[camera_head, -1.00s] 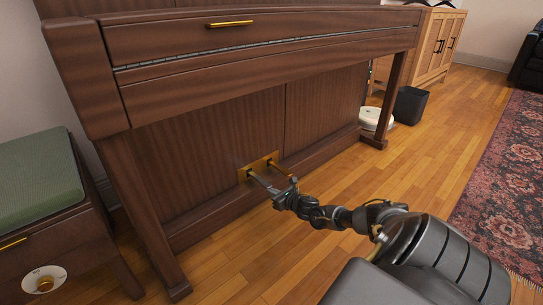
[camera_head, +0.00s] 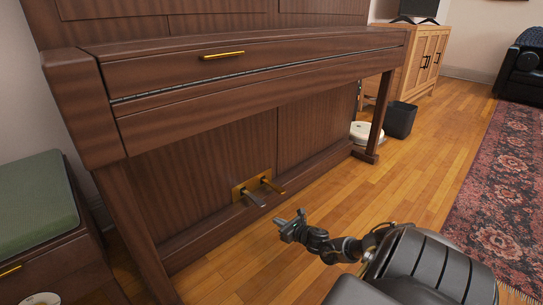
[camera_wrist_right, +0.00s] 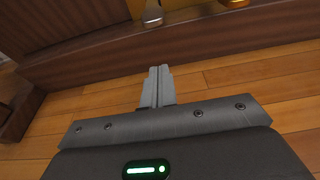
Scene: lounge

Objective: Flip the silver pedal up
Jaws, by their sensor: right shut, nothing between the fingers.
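The silver pedal (camera_head: 255,199) sticks out from a brass plate (camera_head: 238,192) low on the front of the dark wooden piano. My left gripper is not in view.
The piano's keyboard lid (camera_head: 180,72) overhangs the pedals, and its left leg (camera_head: 140,230) stands left of them. A green-topped bench (camera_head: 35,200) is at far left. A dark bin (camera_head: 400,119) stands right of the piano. Wood floor is clear on the right, before the patterned rug (camera_head: 500,190).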

